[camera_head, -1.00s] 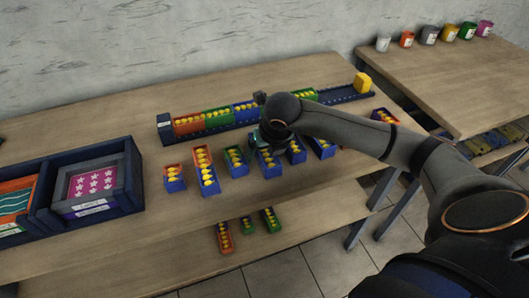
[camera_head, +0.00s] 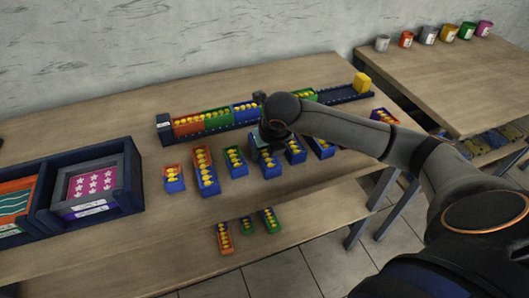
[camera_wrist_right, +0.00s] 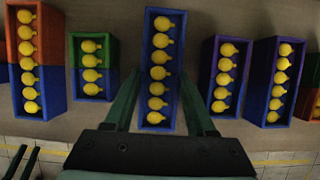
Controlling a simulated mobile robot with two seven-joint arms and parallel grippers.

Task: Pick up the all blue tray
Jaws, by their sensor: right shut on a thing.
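The all blue tray (camera_wrist_right: 157,126) holds a row of yellow balloon shapes. In the right wrist view it stands upright in the picture, between the two green fingers of my right gripper (camera_wrist_right: 160,100), which is shut on its sides. I cannot tell clearly whether the tray is clear of the table.
A red and blue tray (camera_wrist_right: 56,95) and a green and blue tray (camera_wrist_right: 94,66) stand left of it; purple and blue trays (camera_wrist_right: 227,88) stand right. A long rack (camera_head: 335,97) lies behind. Several small trays (camera_head: 246,226) sit on the lower shelf. A dark crate (camera_head: 128,185) is at left.

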